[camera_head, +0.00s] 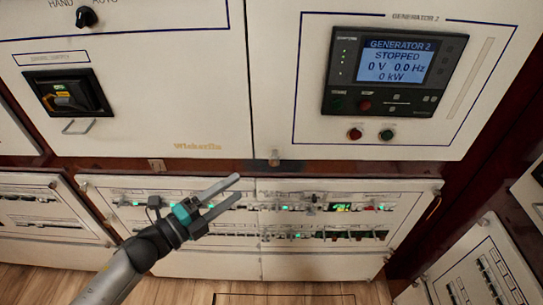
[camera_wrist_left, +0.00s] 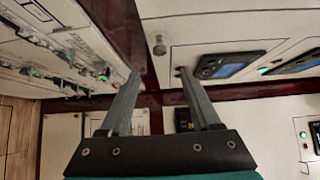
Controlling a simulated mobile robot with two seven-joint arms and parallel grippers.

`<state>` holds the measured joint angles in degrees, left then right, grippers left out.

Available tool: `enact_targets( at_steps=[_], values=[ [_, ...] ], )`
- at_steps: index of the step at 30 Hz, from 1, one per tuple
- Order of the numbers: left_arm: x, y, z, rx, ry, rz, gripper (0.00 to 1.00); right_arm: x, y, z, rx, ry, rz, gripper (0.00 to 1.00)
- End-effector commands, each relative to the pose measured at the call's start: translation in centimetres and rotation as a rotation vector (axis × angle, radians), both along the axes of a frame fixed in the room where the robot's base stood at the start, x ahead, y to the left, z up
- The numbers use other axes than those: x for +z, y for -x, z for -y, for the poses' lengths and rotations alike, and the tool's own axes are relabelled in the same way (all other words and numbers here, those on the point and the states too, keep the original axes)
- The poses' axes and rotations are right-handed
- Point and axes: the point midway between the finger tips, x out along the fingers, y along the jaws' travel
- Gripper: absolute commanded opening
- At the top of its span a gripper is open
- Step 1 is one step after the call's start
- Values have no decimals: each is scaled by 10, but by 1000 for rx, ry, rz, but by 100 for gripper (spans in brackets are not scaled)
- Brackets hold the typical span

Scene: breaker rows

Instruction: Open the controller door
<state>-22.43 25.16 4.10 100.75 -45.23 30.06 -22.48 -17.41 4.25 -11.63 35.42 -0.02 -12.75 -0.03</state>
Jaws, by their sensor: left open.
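The controller door is the white panel (camera_head: 283,60) labelled GENERATOR 2, with a dark controller (camera_head: 393,72) whose lit screen reads STOPPED. The door looks shut, flush with its neighbour. A small metal knob (camera_head: 274,157) sits at its lower left edge. My left gripper (camera_head: 238,188) is open and empty, below and left of that knob, in front of the breaker rows. In the left wrist view, the open fingers (camera_wrist_left: 158,76) point toward white panels. A small knob (camera_wrist_left: 159,46) shows above and between the fingertips, apart from them. My right gripper is not in view.
A breaker panel (camera_head: 215,265) with green-lit rows lies below the door. The left cabinet panel carries a rotary switch (camera_head: 86,17) and a dark switch with a protruding wire handle (camera_head: 78,126). Another breaker panel (camera_head: 486,270) stands at lower right. Wooden floor (camera_head: 190,292) shows below.

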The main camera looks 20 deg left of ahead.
Motion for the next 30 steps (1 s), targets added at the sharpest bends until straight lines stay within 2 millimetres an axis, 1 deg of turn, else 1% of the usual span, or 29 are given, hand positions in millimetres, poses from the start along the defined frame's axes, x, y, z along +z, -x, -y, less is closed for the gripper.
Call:
enact_targets(
  at_steps=[1,4,18,24,30],
  values=[
    [2,-7,4,-1,2,5,64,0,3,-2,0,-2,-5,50],
    [1,-22,11,1,3,3,64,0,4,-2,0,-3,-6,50],
    [0,-88,48,3,5,-1,64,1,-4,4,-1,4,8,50],
    [0,-109,60,3,5,-2,64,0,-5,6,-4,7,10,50],
    [0,-118,65,2,4,-2,64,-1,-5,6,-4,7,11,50]
  ],
)
